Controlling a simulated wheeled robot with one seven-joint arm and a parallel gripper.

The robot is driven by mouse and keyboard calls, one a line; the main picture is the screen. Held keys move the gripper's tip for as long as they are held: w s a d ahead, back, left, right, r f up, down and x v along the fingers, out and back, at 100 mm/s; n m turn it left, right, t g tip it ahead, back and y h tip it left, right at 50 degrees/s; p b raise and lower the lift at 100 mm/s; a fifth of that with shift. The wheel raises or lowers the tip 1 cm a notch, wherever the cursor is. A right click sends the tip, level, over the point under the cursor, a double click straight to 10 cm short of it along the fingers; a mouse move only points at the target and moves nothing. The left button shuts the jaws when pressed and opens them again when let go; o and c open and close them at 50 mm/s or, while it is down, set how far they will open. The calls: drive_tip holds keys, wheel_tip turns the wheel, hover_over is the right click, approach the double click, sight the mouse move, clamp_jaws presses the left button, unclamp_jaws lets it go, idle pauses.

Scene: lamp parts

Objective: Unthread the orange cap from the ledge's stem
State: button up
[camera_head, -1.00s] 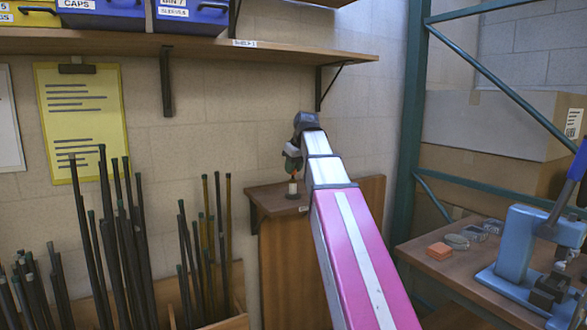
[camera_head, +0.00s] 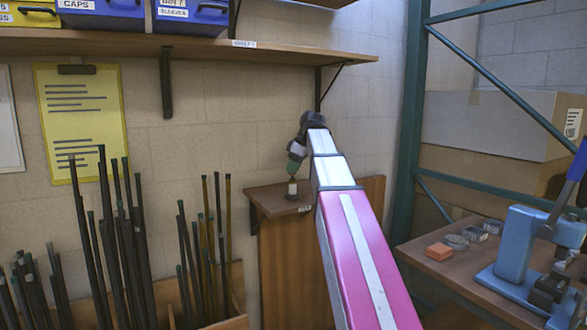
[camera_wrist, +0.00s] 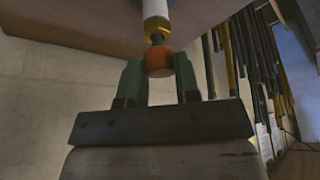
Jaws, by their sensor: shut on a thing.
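The orange cap (camera_wrist: 158,62) is between the green fingertips of my gripper (camera_wrist: 158,72) in the wrist view, and the gripper is shut on it. A dark threaded stem (camera_wrist: 156,38) with a yellow collar (camera_wrist: 156,24) and a white sleeve (camera_wrist: 155,8) lines up with the cap. The stem still meets the cap; how far it is threaded in cannot be told. In the head view my gripper (camera_head: 294,166) leans above the white sleeve (camera_head: 292,188) on the wooden ledge (camera_head: 267,199). The cap is too small and covered to make out there.
A long shelf (camera_head: 190,44) with blue bins (camera_head: 192,14) runs above the ledge. Dark rods (camera_head: 105,225) stand in a wooden crate to the left. A bench (camera_head: 450,265) with a blue press (camera_head: 520,240) is at the right, beside a green rack post (camera_head: 408,150).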

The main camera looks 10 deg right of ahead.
drive_tip(key=shift+o, duration=1.4)
drive_tip(key=shift+n, duration=0.3)
drive_tip(key=shift+c, duration=1.4)
drive_tip(key=shift+r, duration=0.85)
drive_tip(key=shift+r, duration=0.9)
drive_tip(key=shift+r, duration=2)
